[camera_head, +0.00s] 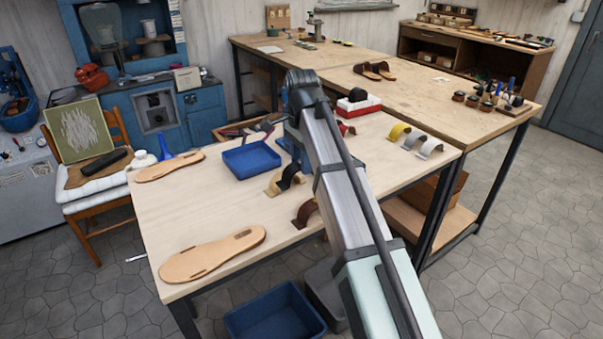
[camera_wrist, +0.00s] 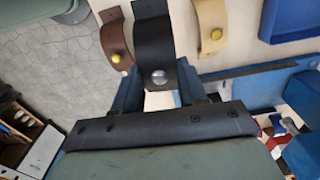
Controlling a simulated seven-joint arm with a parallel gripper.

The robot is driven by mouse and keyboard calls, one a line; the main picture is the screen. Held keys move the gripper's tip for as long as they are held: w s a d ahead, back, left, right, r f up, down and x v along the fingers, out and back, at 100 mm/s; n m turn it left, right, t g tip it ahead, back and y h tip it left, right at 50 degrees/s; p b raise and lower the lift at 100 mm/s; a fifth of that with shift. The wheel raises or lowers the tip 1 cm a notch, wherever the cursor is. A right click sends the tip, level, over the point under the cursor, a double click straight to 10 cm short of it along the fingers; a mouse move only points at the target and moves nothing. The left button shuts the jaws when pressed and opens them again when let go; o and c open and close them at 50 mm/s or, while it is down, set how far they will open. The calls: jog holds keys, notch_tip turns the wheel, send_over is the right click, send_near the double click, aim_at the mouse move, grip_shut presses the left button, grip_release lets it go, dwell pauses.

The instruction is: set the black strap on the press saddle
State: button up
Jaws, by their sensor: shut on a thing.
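The black strap (camera_wrist: 152,35), a curved band with a silver stud, stands between the fingers of my gripper (camera_wrist: 161,85) in the wrist view. My gripper is shut on it. In the head view the black strap (camera_head: 288,176) is partly hidden by my arm, near the tabletop, between a tan strap (camera_head: 272,187) and a brown strap (camera_head: 304,214). I cannot tell whether it is lifted off the table. I cannot make out the press saddle for certain in either view.
A blue tray (camera_head: 250,160) lies just behind the straps. Tan soles (camera_head: 212,255) lie at the table's front and left. Yellow (camera_head: 398,131) and pale straps stand at the right, near a red-and-white box (camera_head: 357,105). The table's front middle is clear.

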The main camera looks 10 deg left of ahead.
jog(key=shift+r, duration=0.55)
jog(key=shift+w+d+r, duration=0.15)
jog(key=shift+d+r, duration=0.05)
jog(key=shift+d, duration=0.1)
jog(key=shift+m, duration=0.5)
jog(key=w+d, duration=0.3)
jog(key=shift+w+d, duration=0.1)
jog(key=shift+d, duration=0.25)
jog(key=w+d+r+m, duration=0.1)
jog(key=w+m, duration=0.6)
jog(key=m, duration=1)
jog(key=w+m, duration=0.8)
jog(key=m, duration=0.9)
jog(key=shift+d+r, duration=0.35)
